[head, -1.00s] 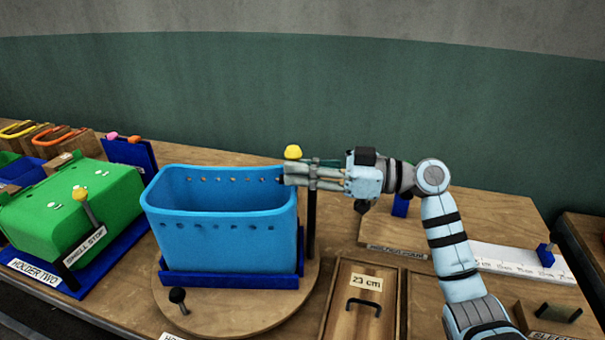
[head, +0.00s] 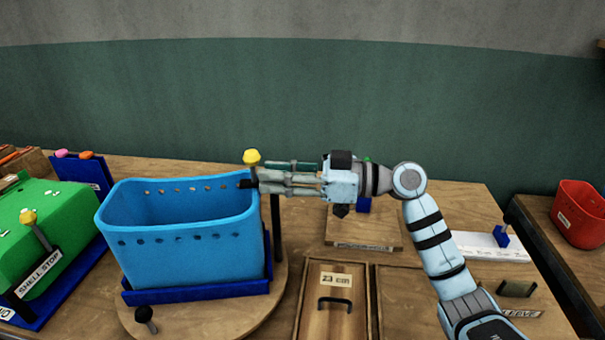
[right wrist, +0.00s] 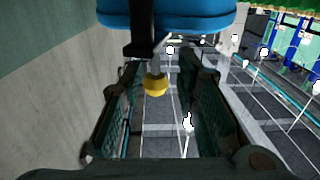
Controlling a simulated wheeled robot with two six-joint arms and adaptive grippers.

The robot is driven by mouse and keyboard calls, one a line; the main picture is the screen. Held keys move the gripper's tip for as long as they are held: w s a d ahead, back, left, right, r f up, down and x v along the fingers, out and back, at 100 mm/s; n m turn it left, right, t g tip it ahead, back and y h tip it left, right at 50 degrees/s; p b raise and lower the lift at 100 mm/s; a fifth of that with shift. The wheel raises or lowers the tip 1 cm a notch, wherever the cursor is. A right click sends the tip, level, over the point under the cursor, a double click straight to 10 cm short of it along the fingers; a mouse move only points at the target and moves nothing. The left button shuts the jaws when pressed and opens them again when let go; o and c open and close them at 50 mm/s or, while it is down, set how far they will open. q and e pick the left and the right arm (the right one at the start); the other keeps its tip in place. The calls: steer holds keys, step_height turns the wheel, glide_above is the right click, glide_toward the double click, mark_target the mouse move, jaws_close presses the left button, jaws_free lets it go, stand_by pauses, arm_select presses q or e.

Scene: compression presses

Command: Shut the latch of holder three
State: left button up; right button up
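A blue perforated bin (head: 185,250) sits in a blue base (head: 200,291) on a round wooden board, right of the green holder. I take it for holder three; its label is out of view. A yellow knob (head: 251,156) shows at the bin's far right corner, near a black post (head: 277,230). In the right wrist view the knob (right wrist: 155,85) is on a grey rod under a black bar (right wrist: 141,30). My right gripper (head: 262,176) is beside it at rim height. Its fingers (right wrist: 158,75) are apart, with the knob showing between them; contact cannot be told. My left gripper is out of view.
The green holder (head: 45,225) with its shell stop lever (head: 38,232) stands at the left. A black-knobbed lever (head: 146,317) is at the front of the round board. A wooden lid marked 23 cm (head: 336,282) lies right. A red bin (head: 580,213) stands far right.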

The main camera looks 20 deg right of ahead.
steer(key=v, duration=0.9)
steer(key=shift+s+d+r, duration=0.1)
